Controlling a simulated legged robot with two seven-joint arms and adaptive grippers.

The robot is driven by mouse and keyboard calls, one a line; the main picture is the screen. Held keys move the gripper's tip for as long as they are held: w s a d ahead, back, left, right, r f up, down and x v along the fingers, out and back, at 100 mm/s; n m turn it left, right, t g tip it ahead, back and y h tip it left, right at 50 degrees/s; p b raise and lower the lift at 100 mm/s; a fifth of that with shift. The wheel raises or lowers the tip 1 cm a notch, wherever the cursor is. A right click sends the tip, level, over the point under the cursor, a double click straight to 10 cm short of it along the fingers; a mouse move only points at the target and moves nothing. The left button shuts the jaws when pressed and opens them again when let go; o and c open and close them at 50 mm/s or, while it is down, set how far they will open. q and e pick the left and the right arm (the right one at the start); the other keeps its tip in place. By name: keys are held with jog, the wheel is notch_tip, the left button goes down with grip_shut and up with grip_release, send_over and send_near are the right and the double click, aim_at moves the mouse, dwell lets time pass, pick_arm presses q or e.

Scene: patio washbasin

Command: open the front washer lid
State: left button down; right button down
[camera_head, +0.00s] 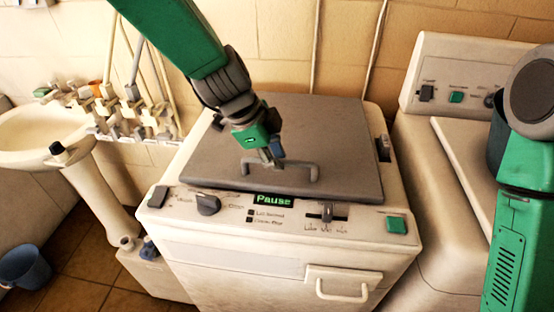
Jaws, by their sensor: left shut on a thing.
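The front washer (270,262) is a white top-loading machine with a flat grey-brown lid (325,130). A grey bar handle (299,165) stands up near that front edge. My left gripper (272,157) reaches down from above and is shut on the handle, left of its middle. Its fingertips are small and partly hidden. My right arm shows at the right edge, but its gripper is out of view.
A second washer (440,190) stands close on the right. A white washbasin (40,138) and blue bucket (24,267) are left.

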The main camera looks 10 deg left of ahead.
pick_arm(q)
jog(key=w+r+p, duration=0.1)
jog(key=w+r, duration=0.2)
jog(key=r, duration=0.4)
jog(key=w+r+p, duration=0.1)
jog(key=w+r, duration=0.3)
jog(key=r, duration=0.3)
jog(key=w+r+g+p, duration=0.1)
jog(key=w+r+p, duration=0.1)
jog(key=r, duration=0.4)
jog(key=shift+w+a+r, duration=0.15)
jog(key=shift+w+r, duration=0.25)
jog(key=shift+w, duration=0.5)
